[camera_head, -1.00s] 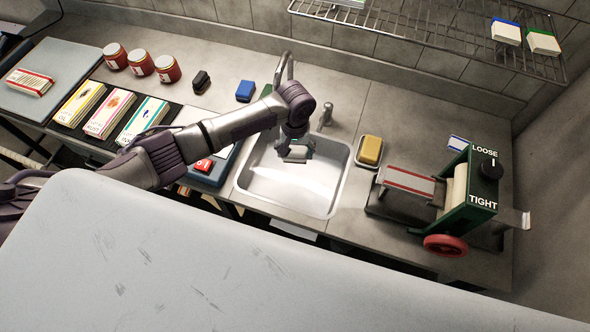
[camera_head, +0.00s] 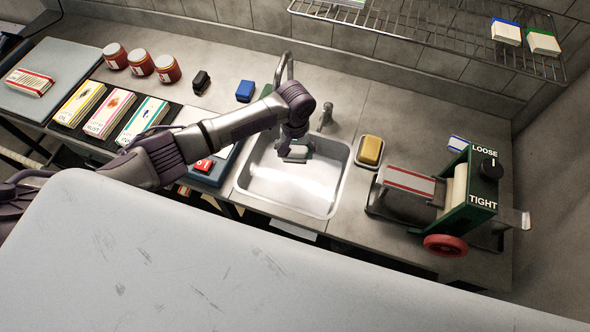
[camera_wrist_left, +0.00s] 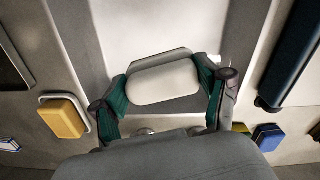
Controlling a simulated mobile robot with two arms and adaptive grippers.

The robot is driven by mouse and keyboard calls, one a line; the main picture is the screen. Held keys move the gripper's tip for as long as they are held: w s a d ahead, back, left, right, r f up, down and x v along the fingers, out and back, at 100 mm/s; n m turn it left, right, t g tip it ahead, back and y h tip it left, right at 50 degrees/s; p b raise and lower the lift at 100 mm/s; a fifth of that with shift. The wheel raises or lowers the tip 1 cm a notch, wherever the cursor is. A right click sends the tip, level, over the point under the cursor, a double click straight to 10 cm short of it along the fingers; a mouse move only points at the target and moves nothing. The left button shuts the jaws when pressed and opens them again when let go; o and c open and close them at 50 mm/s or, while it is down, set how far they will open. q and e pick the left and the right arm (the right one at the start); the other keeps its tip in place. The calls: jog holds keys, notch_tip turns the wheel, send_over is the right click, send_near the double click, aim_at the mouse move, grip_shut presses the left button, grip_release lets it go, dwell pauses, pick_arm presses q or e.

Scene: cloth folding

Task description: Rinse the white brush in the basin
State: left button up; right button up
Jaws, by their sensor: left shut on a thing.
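The metal basin (camera_head: 285,192) is set into the counter, with a bright bottom. My left gripper (camera_head: 294,143) reaches down into the back part of the basin, below the faucet (camera_head: 284,68). It is shut on the white brush (camera_wrist_left: 163,82), which sits between the two green-padded fingers in the left wrist view. In the head view the brush shows only as a small pale patch under the gripper; its bristles are hidden. I cannot tell whether it touches the basin's bottom. My right gripper is in neither view.
A yellow sponge (camera_head: 371,150) sits in a dish right of the basin. A green roller device (camera_head: 471,192) stands farther right. A blue block (camera_head: 245,91) and a black block (camera_head: 201,82) lie left of the faucet. A wire rack (camera_head: 430,30) hangs above.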

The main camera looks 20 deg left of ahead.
aim_at(295, 150)
pick_arm(q)
jog(key=shift+r, duration=2.05)
